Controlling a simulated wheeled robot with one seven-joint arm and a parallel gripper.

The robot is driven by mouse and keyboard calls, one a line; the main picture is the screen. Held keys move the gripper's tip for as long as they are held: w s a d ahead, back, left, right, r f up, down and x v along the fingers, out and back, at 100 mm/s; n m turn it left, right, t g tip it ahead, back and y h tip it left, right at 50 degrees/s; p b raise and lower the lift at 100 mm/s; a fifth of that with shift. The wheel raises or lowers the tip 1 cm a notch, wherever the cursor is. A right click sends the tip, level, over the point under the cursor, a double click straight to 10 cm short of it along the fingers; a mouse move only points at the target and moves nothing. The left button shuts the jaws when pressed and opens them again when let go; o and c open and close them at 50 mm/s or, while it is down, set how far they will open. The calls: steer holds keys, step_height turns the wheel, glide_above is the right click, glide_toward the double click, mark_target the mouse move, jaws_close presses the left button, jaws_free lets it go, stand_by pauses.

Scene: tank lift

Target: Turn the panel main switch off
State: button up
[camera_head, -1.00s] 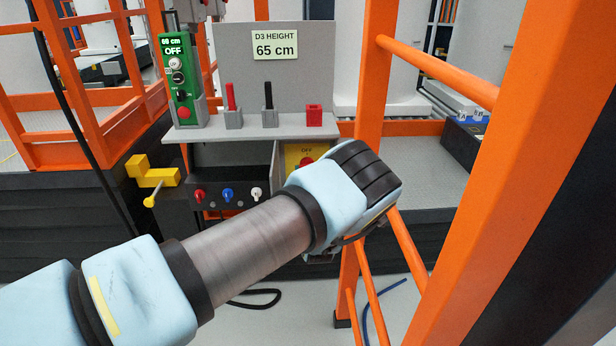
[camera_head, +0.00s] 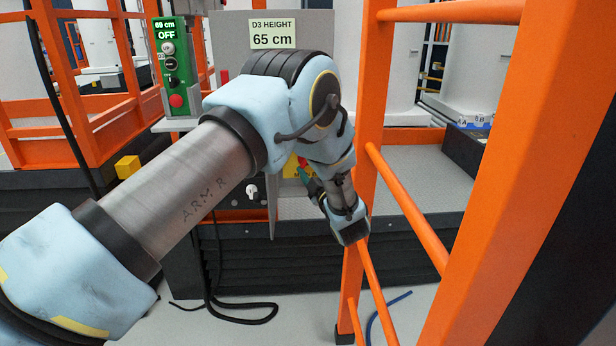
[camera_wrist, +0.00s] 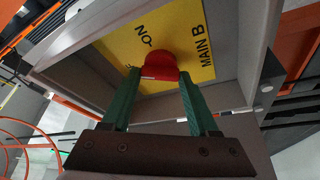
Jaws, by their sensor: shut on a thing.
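The main switch is a red knob (camera_wrist: 162,64) on a yellow plate (camera_wrist: 222,38) marked "MAIN B" and "ON", set inside a grey box. In the wrist view the green fingers of my gripper (camera_wrist: 157,78) stand on both sides of the knob and are shut on it. A white mark shows on the knob's near face; which label it points to I cannot tell. In the head view my arm hides most of the switch. A piece of the yellow plate (camera_head: 290,166) shows beside my wrist.
An orange post (camera_head: 368,100) and rails stand close to the right of my arm. A green control box (camera_head: 173,70) reading "OFF" stands left of the "D3 HEIGHT 65 cm" sign (camera_head: 273,34). A white knob (camera_head: 252,191) is below. A black cable (camera_head: 240,315) lies on the floor.

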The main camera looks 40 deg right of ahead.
steer(key=n+y+b, duration=0.1)
steer(key=n+b, duration=0.2)
steer(key=shift+f+n+g, duration=0.1)
steer(key=shift+n+g, duration=0.3)
steer(key=shift+r+n+g+y+b, duration=0.2)
steer(key=shift+n+g+y+b, duration=0.25)
steer(key=shift+n+b, duration=0.7)
steer(key=o, duration=1.4)
steer(key=shift+v, duration=3.75)
